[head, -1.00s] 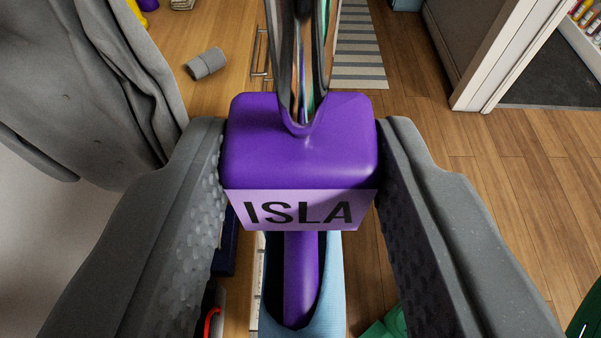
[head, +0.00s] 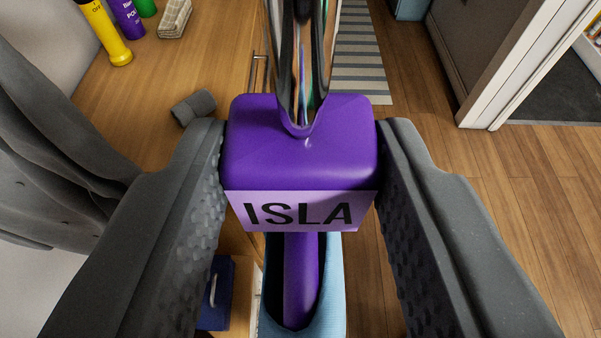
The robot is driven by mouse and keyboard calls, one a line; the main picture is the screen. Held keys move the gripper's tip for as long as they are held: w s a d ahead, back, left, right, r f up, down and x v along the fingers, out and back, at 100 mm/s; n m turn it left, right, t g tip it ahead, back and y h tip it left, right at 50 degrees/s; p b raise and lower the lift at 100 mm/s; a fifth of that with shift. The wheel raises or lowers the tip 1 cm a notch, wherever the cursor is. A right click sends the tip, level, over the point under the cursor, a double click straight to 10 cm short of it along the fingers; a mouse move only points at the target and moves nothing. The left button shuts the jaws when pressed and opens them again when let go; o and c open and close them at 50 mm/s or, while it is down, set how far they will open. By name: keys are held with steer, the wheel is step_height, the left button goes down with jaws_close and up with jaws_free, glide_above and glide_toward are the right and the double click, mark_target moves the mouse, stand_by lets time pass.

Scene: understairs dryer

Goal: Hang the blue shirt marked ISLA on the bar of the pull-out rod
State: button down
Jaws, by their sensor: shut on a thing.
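My gripper (head: 302,165) is shut on the purple block of a hanger (head: 300,125), one finger on each side. A lilac label on the block's front reads ISLA. A shiny metal hook (head: 300,55) rises from the top of the block toward the top edge. The blue shirt (head: 332,295) hangs below the block around the purple hanger neck; only its collar area shows and the rest is hidden. I cannot make out the bar of the pull-out rod in this view.
Grey cloth (head: 60,160) hangs close on the left. A dark blue object (head: 216,295) is low left. A white door frame (head: 500,85) stands right; wood floor is open there.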

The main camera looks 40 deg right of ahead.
steer(key=w+d, duration=0.2)
steer(key=w, duration=0.1)
steer(key=w+d+b, duration=0.1)
steer(key=w+d, duration=0.2)
steer(key=w, duration=0.1)
steer(key=w+d+b, duration=0.1)
steer(key=w+d, duration=0.2)
steer(key=w, duration=0.1)
steer(key=shift+d+f, duration=0.15)
steer(key=shift+d, duration=0.1)
steer(key=shift+w+d+f+b, duration=0.25)
steer(key=shift+f+b, duration=0.4)
steer(key=shift+b, duration=0.2)
steer(key=shift+a+f+b, duration=0.1)
steer(key=shift+f+b, duration=0.5)
